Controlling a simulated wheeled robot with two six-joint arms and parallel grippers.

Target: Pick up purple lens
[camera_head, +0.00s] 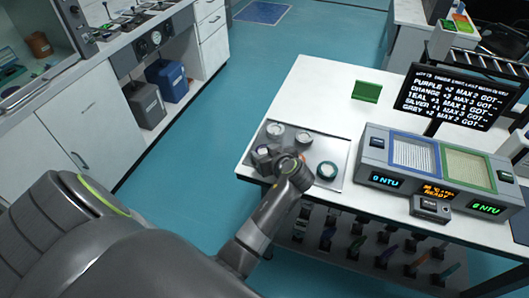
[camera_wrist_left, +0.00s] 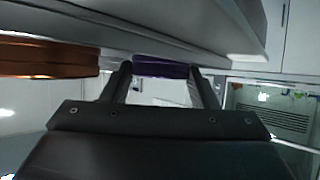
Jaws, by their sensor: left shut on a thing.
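The purple lens (camera_wrist_left: 160,70) shows in the left wrist view as a dark purple disc seen edge-on between the two fingers. My left gripper (camera_wrist_left: 161,82) is shut on it, one finger on each side. In the head view my left gripper (camera_head: 263,152) is over the left part of a metal tray (camera_head: 345,147), and my wrist hides most of the lens. I cannot tell whether the lens still touches the tray. My right gripper is in neither view.
An orange lens (camera_wrist_left: 50,62) is close beside the left finger. A teal-rimmed lens (camera_head: 327,170) and a pale grey lens (camera_head: 275,130) lie on the tray. A two-pad instrument (camera_head: 375,180) and a text screen (camera_head: 456,97) stand at the right. The table's back left is clear.

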